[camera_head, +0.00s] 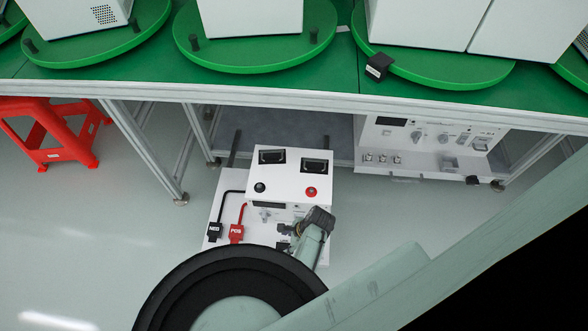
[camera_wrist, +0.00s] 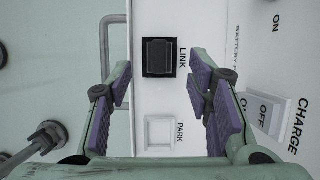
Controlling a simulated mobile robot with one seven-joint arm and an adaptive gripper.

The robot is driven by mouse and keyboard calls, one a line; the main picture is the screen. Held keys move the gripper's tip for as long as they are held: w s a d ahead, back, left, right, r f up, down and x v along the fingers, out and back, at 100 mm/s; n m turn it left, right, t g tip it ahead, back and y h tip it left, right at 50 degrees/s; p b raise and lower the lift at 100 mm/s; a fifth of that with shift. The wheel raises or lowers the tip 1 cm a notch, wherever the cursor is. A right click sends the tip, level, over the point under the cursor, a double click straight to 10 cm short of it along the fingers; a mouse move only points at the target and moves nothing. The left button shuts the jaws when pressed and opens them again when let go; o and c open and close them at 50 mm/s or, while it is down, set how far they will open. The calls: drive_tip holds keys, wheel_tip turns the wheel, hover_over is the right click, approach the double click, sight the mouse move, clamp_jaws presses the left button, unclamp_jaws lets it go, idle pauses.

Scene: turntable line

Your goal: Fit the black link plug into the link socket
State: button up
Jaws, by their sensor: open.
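The black link plug (camera_wrist: 158,52) shows in the wrist view as a dark ribbed block inside a black square frame, the link socket (camera_wrist: 146,72), beside the word LINK. It appears to sit in the socket, but its depth cannot be told. The white square PARK holder (camera_wrist: 159,132) below looks empty. My gripper (camera_wrist: 161,65) is open, with its purple-padded fingers left and right of the plug and apart from it. In the head view my gripper (camera_head: 296,233) is at the front of the white unit (camera_head: 284,190), hiding part of its lower front.
A CHARGE switch (camera_wrist: 264,113) is right of my fingers. A black NEG plug (camera_head: 214,231) and red POS plug (camera_head: 237,233) lie on the unit's left side. A green-topped table (camera_head: 345,75) with turntables stands behind. A red stool (camera_head: 55,130) is left; open floor lies between.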

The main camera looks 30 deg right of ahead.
drive_tip(key=v, duration=0.6)
drive_tip(key=shift+s, duration=0.1)
idle(0.6)
